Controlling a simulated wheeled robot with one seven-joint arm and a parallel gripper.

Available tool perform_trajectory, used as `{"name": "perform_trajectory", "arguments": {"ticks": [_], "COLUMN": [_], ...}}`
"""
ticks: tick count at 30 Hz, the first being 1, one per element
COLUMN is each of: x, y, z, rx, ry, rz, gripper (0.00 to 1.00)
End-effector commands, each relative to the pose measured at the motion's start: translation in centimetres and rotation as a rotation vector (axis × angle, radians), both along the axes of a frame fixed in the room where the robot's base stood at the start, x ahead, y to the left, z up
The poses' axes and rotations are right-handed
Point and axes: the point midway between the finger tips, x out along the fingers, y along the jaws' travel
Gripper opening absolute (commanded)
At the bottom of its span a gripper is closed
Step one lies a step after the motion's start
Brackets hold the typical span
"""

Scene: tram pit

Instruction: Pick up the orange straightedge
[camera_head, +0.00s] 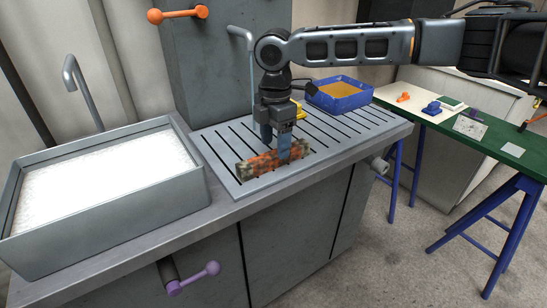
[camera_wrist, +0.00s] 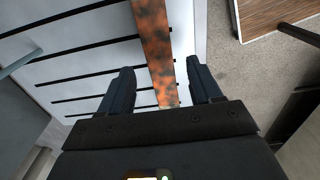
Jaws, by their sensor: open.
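The orange straightedge (camera_head: 262,163) is a short bar with mottled orange and dark patches. It lies on the slotted grey draining plate (camera_head: 222,150) near the front edge of the counter. My gripper (camera_head: 275,146) is over it, pointing down, with its fingers apart. In the wrist view the straightedge (camera_wrist: 156,45) runs up the picture between the two open fingers (camera_wrist: 160,75), with a gap on each side. One finger hides part of the bar in the head view. I cannot tell exactly how far down the fingertips reach.
A sink basin (camera_head: 108,213) with white contents stands at left. A blue tray (camera_head: 341,102) with orange-yellow contents sits at the plate's back, with a small yellow object (camera_head: 299,110) near my gripper. A green-topped table (camera_head: 480,140) on blue trestles holds small items at right.

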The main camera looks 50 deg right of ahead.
Motion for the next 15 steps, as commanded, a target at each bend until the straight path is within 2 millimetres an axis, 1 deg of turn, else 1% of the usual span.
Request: {"name": "perform_trajectory", "arguments": {"ticks": [4, 7, 10, 15], "x": [-0.1, 0.0, 0.0, 0.0], "y": [0.1, 0.0, 0.0, 0.0], "z": [-2.2, -3.3, -3.8, -3.9], "rx": [-0.001, -0.001, -0.001, 0.000], "ry": [0.002, 0.001, -0.001, -0.001], "rz": [0.000, 0.000, 0.000, 0.000], "gripper": [0.64, 0.64, 0.64, 0.64]}}
